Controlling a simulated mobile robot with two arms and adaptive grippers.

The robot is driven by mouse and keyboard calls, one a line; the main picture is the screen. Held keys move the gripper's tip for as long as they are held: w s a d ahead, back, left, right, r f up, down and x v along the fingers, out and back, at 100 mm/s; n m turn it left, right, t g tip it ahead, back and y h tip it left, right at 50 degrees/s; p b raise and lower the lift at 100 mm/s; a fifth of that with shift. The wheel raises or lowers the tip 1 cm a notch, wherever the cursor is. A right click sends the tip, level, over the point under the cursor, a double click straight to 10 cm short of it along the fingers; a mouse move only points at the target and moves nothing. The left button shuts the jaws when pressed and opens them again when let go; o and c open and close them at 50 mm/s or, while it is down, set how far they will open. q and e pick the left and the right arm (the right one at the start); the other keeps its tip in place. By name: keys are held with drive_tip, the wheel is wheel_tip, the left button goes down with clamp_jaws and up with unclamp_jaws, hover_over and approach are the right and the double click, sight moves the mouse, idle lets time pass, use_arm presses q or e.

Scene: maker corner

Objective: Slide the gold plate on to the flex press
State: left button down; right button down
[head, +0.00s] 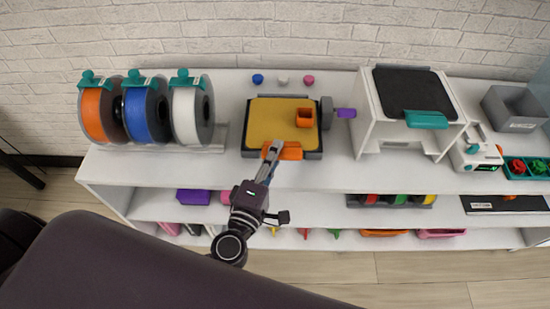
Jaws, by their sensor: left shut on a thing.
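The gold plate (270,122) lies flat over the dark grey flex press (316,150) on the shelf top, with the press's dark rim showing around it. The press has a grey knob and a purple handle (346,113) on its right side. A hollow orange printed piece (305,118) stands on the right part of the plate. An orange tab (291,152) is at the plate's front edge. My left gripper (273,151) reaches up from below and is shut on this tab. Whether the plate is fully seated cannot be told. My right gripper is out of view.
Orange, blue and white filament spools (186,115) stand at left. A white printer (365,125) with a black, teal-tabbed plate (412,92) stands at right, near a grey bin (512,108). Small blue, white and pink pieces (283,80) lie behind the press.

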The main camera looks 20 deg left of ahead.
use_arm(q)
drive_tip(key=shift+w+a+r, duration=0.1)
drive_tip(key=shift+w+a, duration=0.15)
drive_tip(key=shift+w, duration=0.6)
drive_tip(key=shift+w+a, duration=0.2)
drive_tip(key=shift+w, duration=0.65)
drive_tip(key=shift+w+f+b, duration=0.1)
drive_tip(key=shift+f+b, duration=1.1)
drive_tip(key=shift+f, duration=0.7)
drive_tip(key=c, duration=0.6)
unclamp_jaws()
drive_tip(key=shift+f, duration=0.15)
